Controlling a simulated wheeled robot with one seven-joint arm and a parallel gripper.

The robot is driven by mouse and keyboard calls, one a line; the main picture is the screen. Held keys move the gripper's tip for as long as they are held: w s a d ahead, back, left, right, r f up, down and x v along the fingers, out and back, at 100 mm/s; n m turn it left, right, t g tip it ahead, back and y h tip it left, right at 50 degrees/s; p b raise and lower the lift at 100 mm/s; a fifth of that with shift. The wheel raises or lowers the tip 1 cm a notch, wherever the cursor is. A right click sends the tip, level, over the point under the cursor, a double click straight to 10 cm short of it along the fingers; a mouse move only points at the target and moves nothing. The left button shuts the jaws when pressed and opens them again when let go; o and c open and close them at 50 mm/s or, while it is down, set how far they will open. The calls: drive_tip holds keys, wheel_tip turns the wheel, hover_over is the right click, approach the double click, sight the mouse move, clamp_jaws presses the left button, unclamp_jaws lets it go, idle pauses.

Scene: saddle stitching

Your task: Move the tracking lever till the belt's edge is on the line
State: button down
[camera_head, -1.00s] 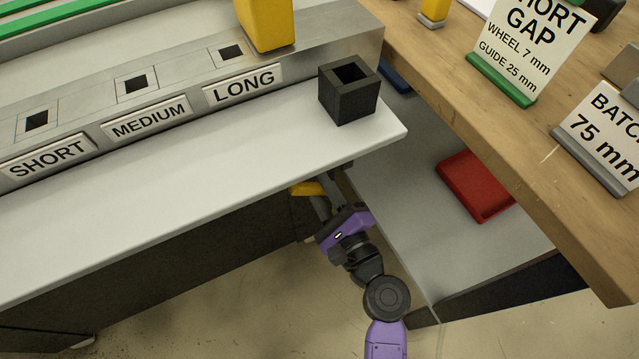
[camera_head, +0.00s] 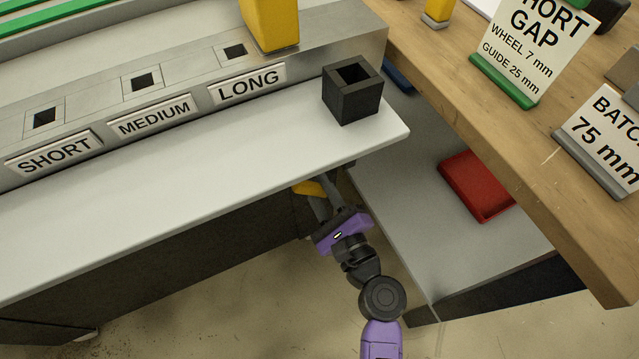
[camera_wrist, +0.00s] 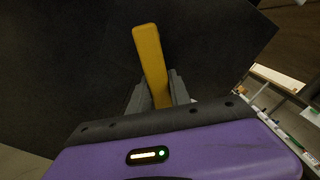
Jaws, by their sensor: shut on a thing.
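The yellow lever (camera_head: 307,188) shows under the front edge of the light tabletop in the head view, partly hidden by that edge. In the wrist view the lever (camera_wrist: 150,60) is a long yellow bar standing out against a dark panel. My gripper (camera_head: 328,192) is below the tabletop's right end, its fingers around the lever. In the wrist view my gripper (camera_wrist: 158,92) is shut on the lever's near part, one finger on each side. I cannot make out the belt's edge or its line in these views.
A black square holder (camera_head: 352,100) stands on the light tabletop (camera_head: 200,165) above my gripper. A grey surface with a red tray (camera_head: 476,186) and a wooden bench (camera_head: 560,190) lie to the right. Bare floor is below my arm.

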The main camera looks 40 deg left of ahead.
drive_tip(key=c, duration=1.2)
unclamp_jaws()
drive_tip(key=v, duration=0.7)
drive_tip(key=shift+s+d+p, duration=0.2)
drive_tip(key=shift+d+p, duration=0.2)
drive_tip(key=shift+p, duration=0.05)
